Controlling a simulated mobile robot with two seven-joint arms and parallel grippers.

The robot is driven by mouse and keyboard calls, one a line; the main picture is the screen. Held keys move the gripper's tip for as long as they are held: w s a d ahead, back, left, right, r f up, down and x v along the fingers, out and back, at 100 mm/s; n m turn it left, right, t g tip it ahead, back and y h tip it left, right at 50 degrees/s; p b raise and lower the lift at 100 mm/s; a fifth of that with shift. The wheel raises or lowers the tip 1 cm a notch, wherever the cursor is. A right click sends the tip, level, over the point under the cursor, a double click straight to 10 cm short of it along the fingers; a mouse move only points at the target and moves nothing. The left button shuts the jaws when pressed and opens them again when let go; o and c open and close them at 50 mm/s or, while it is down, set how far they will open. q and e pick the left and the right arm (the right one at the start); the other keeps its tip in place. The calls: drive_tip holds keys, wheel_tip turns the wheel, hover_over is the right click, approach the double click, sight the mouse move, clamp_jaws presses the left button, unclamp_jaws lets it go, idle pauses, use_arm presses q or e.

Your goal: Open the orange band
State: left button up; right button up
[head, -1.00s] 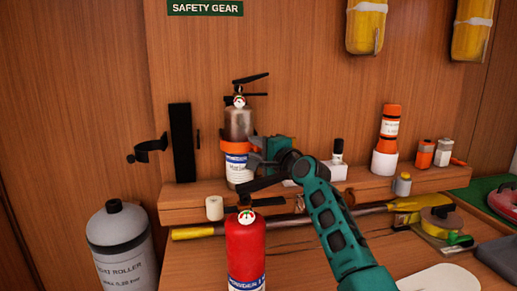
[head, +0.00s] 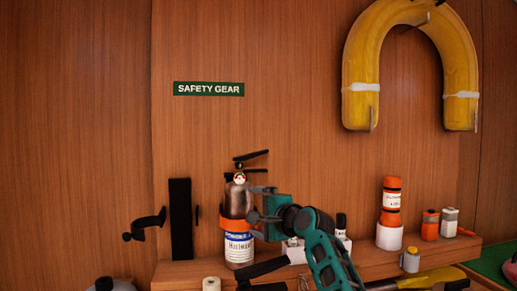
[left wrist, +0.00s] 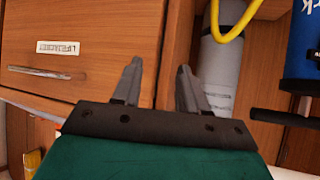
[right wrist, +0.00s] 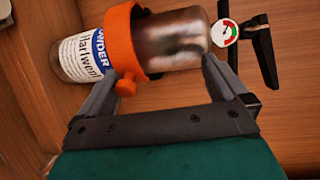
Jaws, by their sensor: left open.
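The orange band (head: 234,224) circles a silver extinguisher (head: 237,203) with a blue and white label, upright on the shelf against the wall. In the right wrist view the band (right wrist: 124,40) is wrapped around the bottle, with a round orange knob (right wrist: 125,86) on the near side. My right gripper (head: 258,217) is just right of the band. Its fingers (right wrist: 160,72) are spread, one tip by the knob and the other by the bottle's upper body; contact is unclear. My left gripper (left wrist: 160,80) is open and empty, facing a wooden cabinet.
A black bracket (head: 181,220) with a hook is on the wall to the left. An orange flare (head: 391,205) in a white cup and small bottles stand right on the shelf (head: 190,270). In the left wrist view, a grey cylinder (left wrist: 217,75) stands beyond the fingers.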

wheel_tip(320, 180, up, 18)
drive_tip(key=s+t, duration=0.1)
drive_tip(key=shift+f+y, duration=0.25)
drive_tip(key=shift+y, duration=0.15)
drive_tip(key=f, duration=0.5)
drive_tip(key=w+f+g, duration=0.1)
drive_tip(key=f, duration=0.5)
drive_tip(key=f+g+h, duration=0.1)
drive_tip(key=f, duration=0.4)
drive_tip(key=shift+w+a+f+m, duration=0.1)
drive_tip(key=shift+w+f+m, duration=0.1)
drive_tip(key=shift+m, duration=0.2)
drive_tip(key=shift+s, duration=0.2)
drive_tip(key=c, duration=0.3)
drive_tip(key=shift+s+d+f, duration=0.2)
drive_tip(key=shift+s+d, duration=0.05)
drive_tip(key=shift+d, duration=0.05)
drive_tip(key=c, duration=0.3)
drive_tip(key=shift+s+d+f+v, duration=0.1)
drive_tip(key=shift+f+v, duration=0.45)
drive_tip(key=shift+v, duration=1.7)
drive_tip(key=shift+s+d+f+v, duration=0.1)
drive_tip(key=shift+f+v, duration=0.45)
drive_tip(key=shift+v, duration=1.75)
drive_tip(key=shift+s+d+f+v, duration=0.1)
drive_tip(key=shift+f+v, duration=0.4)
drive_tip(key=shift+v, duration=1.75)
drive_tip(key=shift+w, duration=0.1)
drive_tip(key=shift+c, duration=0.2)
